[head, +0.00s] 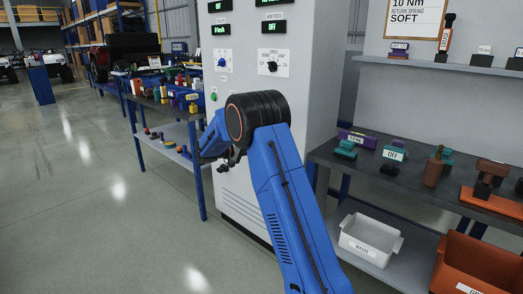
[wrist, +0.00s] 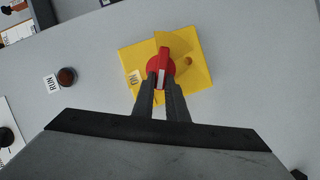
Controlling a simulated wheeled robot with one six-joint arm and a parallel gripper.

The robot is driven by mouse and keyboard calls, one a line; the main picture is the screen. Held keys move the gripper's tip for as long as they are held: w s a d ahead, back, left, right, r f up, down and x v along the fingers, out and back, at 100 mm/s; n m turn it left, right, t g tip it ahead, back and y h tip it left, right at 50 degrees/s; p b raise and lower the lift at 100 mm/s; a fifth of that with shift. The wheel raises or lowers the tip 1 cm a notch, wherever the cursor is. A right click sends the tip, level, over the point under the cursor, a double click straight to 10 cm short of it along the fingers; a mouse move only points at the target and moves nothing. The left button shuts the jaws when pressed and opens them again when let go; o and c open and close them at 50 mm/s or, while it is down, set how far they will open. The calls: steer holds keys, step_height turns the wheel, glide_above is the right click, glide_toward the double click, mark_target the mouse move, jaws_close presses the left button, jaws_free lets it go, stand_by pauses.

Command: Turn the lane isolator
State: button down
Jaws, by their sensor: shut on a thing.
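The lane isolator is a red rotary handle (wrist: 165,47) with a pale stripe, on a yellow square plate (wrist: 196,47) fixed to a grey panel in the wrist view. My gripper (wrist: 160,77) is shut on the red handle, one dark finger on each side of it. The handle points roughly up and down in that view. In the head view the isolator is hidden behind my blue arm, against the grey cabinet (head: 325,110).
A dark round button (wrist: 67,76) labelled RUN is left of the plate. The cabinet carries a blue knob (head: 222,63) and a black knob (head: 272,66). Benches with parts stand on both sides; a white bin (head: 368,245) is low right. The floor at left is clear.

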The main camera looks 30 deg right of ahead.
steer(key=n+h, duration=0.1)
steer(key=n, duration=0.1)
steer(key=f+n+h, duration=0.1)
steer(key=n, duration=0.1)
steer(key=shift+w+a+f+g, duration=0.1)
steer(key=shift+w+f+g, duration=0.05)
steer(key=shift+g, duration=0.15)
steer(key=shift+n, duration=0.4)
steer(key=c, duration=1.8)
jaws_free()
steer(key=shift+o, duration=0.2)
steer(key=a, duration=1.7)
steer(key=shift+w+a, duration=0.2)
steer(key=shift+w, duration=0.2)
steer(key=shift+f, duration=0.1)
